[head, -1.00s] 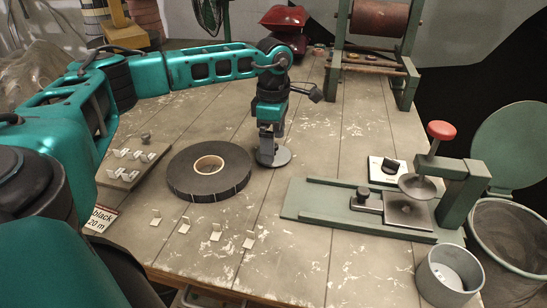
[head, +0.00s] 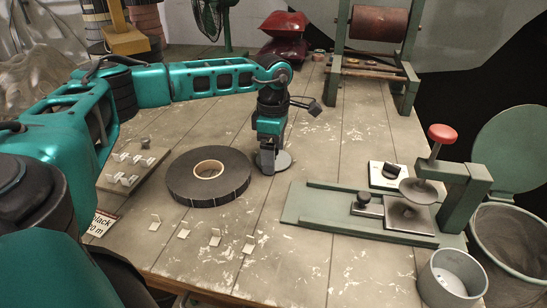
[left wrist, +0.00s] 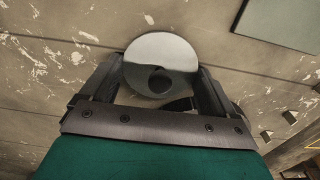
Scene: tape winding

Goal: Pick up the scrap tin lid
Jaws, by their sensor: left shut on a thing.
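The scrap tin lid (head: 284,160) is a small round grey disc at the table's middle, right of the black tape roll. My left gripper (head: 268,168) comes down over it and partly covers it. In the left wrist view the lid (left wrist: 160,52) is a shiny disc with a dark reflection, between the two fingers (left wrist: 160,85) of my left gripper. The fingers are shut on the lid. I cannot tell whether it touches the table or is slightly raised. My right gripper is in neither view.
The black tape roll (head: 180,183) lies close on the left. Several small metal clips (head: 215,238) stand in front of it. A green press (head: 300,218) with a red knob is at right, near a grey tin (head: 437,290) and a mesh bin (head: 485,240). A roller stand (head: 406,95) is behind.

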